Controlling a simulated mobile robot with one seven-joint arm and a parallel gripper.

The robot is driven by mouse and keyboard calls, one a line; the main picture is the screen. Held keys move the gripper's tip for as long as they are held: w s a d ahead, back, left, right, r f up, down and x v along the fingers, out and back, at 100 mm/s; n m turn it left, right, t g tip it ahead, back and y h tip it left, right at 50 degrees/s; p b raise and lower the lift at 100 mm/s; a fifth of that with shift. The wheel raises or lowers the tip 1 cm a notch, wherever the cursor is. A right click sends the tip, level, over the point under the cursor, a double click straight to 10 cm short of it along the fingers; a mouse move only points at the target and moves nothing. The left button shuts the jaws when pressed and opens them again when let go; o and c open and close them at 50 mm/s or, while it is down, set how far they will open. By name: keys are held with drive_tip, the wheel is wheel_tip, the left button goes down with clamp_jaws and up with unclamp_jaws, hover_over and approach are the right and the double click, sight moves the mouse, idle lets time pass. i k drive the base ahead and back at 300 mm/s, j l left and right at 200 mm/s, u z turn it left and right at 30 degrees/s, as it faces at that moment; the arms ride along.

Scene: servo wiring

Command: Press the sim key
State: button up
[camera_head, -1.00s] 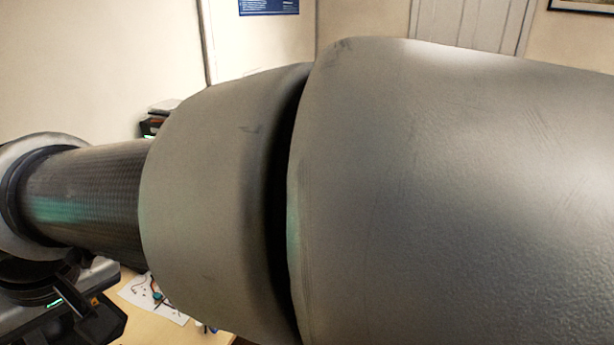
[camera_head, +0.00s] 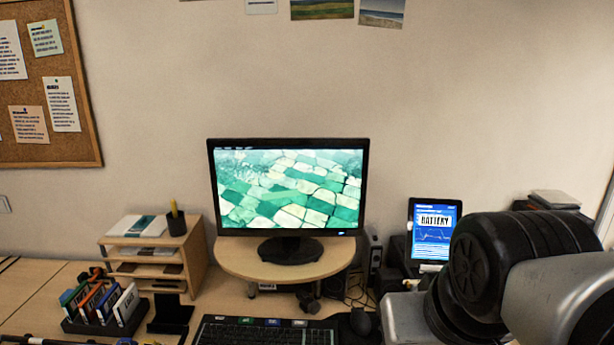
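A black keyboard (camera_head: 262,334) lies on the desk in front of the monitor, cut off by the bottom edge of the head view. Along its top edge is a row of small labelled tabs or keys (camera_head: 272,322). Their lettering is too small to read, so I cannot tell which one is the sim key. My gripper is not in view. Only part of my arm shows at the lower right, to the right of the keyboard.
A monitor (camera_head: 290,187) stands on a wooden riser (camera_head: 236,260) behind the keyboard. A tablet reading BATTERY (camera_head: 434,226) is to the right. A letter tray (camera_head: 190,262) and book rack (camera_head: 92,325) are to the left. A mouse (camera_head: 360,321) lies right of the keyboard.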

sight(244, 321)
drive_tip(key=j+u, duration=0.5)
drive_tip(key=k+l+u, duration=0.25)
drive_tip(key=l, duration=0.25)
drive_tip(key=k+l+u, duration=0.25)
drive_tip(key=k+l, duration=0.2)
